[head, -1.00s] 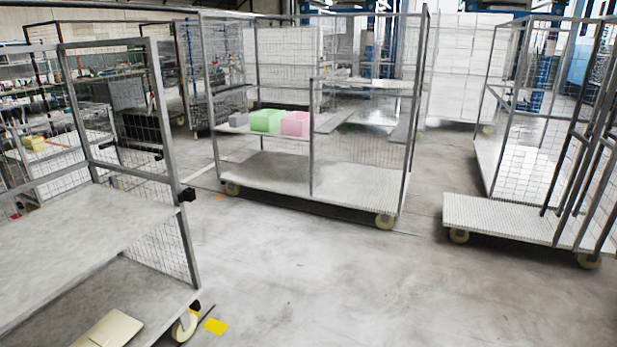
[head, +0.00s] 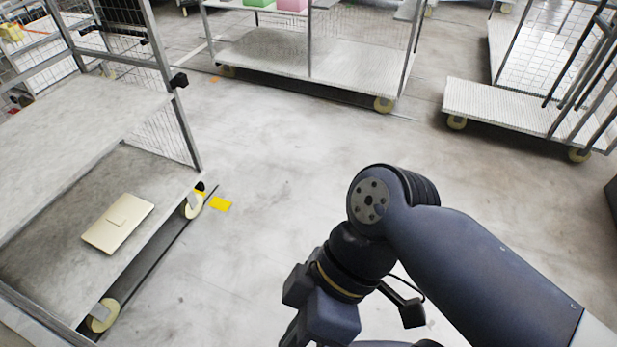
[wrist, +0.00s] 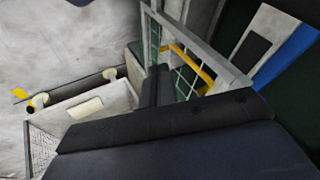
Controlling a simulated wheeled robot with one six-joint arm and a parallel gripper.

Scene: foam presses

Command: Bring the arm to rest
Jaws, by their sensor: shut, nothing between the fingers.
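My arm, folded at the elbow, comes in from the lower right of the head view and bends down toward the bottom edge. My gripper (wrist: 157,84) shows in the wrist view, its two dark fingers close together, shut with nothing between them. In the head view only part of the hand shows at the bottom edge, and the fingertips are cut off. The hand is over open floor, to the right of the near left cart.
The left cart (head: 75,110) carries a beige flat case (head: 118,223) on its lower deck. A mesh cart (head: 300,62) with a green block (head: 258,3) and a pink block (head: 291,4) stands behind. Another cart (head: 500,108) is at right. The middle floor is clear.

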